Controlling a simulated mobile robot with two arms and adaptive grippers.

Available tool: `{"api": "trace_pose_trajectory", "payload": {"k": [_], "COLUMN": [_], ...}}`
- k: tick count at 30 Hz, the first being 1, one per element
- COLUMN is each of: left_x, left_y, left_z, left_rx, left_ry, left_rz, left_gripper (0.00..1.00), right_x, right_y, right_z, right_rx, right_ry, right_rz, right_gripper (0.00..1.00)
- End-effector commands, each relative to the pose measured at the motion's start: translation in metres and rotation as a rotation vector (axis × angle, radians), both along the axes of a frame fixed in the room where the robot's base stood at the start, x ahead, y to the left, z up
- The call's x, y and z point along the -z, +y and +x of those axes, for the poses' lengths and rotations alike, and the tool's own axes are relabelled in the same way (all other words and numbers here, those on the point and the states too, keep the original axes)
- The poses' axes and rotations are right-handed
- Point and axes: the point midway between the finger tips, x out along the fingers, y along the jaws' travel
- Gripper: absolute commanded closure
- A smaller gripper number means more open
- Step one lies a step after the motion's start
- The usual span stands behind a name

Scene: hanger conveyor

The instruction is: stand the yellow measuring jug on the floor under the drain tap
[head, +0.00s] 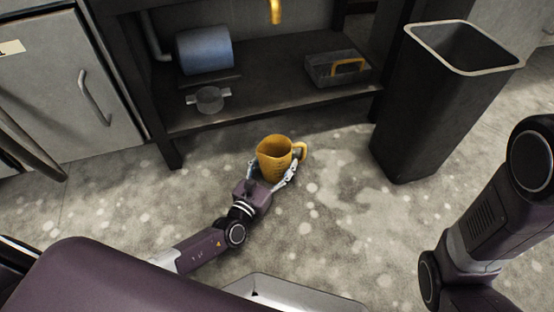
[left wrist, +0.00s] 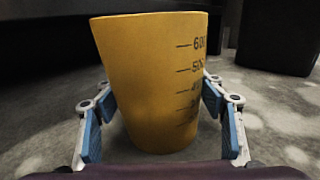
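The yellow measuring jug (head: 273,152) is upright, in front of the low shelf, with its handle to the right in the head view. Whether its base touches the floor (head: 330,205) is not clear. My left gripper (head: 274,173) has one finger on each side of the jug, and the finger pads appear to press its sides. In the left wrist view the jug (left wrist: 152,85) fills the space between the pads, its printed scale facing right. A yellow tap-like part (head: 276,10) hangs at the top edge of the head view, mostly cut off. My right gripper is out of view.
The shelf (head: 275,100) holds a blue-grey cylinder (head: 204,50), a small grey fitting (head: 209,99) and a grey tray with a yellow handle (head: 335,72). A tall dark bin (head: 415,110) stands right. A pale tray (head: 290,290) lies at the bottom edge.

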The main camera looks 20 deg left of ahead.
Motion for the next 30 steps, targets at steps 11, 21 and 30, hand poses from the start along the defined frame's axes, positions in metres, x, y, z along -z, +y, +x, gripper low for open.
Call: {"api": "trace_pose_trajectory", "payload": {"k": [11, 21, 30], "left_x": [0.0, -0.006, -0.005], "left_y": [0.0, 0.009, 0.02], "left_z": [0.0, -0.041, -0.1], "left_rx": [-0.001, 0.001, 0.0], "left_ry": [0.001, 0.006, 0.004], "left_rz": [0.0, 0.003, 0.003], "left_gripper": [0.21, 0.21, 0.21], "right_x": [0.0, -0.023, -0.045], "right_y": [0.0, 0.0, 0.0], "right_z": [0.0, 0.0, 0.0], "right_rx": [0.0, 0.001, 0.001], "right_ry": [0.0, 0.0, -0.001], "right_rz": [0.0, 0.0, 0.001], "right_gripper": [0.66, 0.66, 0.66]}}
